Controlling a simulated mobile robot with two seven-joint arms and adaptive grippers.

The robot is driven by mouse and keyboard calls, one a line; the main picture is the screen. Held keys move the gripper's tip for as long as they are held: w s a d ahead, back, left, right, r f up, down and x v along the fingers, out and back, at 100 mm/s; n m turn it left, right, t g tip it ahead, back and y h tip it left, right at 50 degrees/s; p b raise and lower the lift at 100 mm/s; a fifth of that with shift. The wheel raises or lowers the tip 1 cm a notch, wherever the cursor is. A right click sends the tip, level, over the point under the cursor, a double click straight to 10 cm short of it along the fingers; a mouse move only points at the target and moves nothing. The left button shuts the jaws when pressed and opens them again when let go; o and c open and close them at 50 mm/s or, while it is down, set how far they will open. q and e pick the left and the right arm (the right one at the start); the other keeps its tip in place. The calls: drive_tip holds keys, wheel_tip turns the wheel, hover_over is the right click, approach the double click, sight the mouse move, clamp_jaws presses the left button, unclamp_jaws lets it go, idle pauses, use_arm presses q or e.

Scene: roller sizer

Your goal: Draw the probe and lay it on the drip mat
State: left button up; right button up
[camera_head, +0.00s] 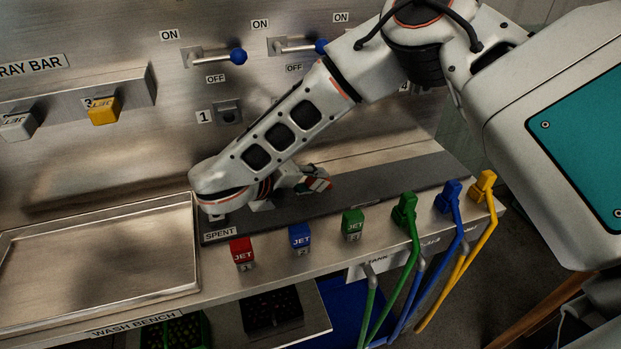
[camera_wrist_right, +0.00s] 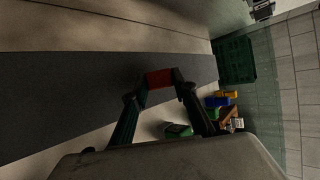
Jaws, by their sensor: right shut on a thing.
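The dark strip mat (camera_head: 415,172) lies along the bench, with a SPENT label at its left end. It also fills much of the wrist view (camera_wrist_right: 60,95). My right gripper (camera_head: 318,180) is over the mat, reaching rightward from my wrist. In the wrist view it is shut on a small red block-like thing (camera_wrist_right: 159,78), held between the fingertips over the mat. Only a little red shows at the fingers in the head view. I cannot tell whether this red thing is the probe, or whether it touches the mat. My left gripper is not in view.
Red (camera_head: 242,252), blue (camera_head: 301,237) and green (camera_head: 352,224) JET blocks line the bench's front edge. Green (camera_head: 404,210), blue (camera_head: 449,196) and yellow (camera_head: 484,186) connectors with hoses stand right of them. An empty metal tray (camera_head: 192,284) is at left. Blue-knobbed levers (camera_head: 238,57) project from the back wall.

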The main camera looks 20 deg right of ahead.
drive_tip(key=o, duration=1)
drive_tip(key=shift+o, duration=0.2)
drive_tip(key=shift+a+r, duration=0.1)
drive_tip(key=v, duration=0.7)
drive_tip(key=shift+s, duration=0.2)
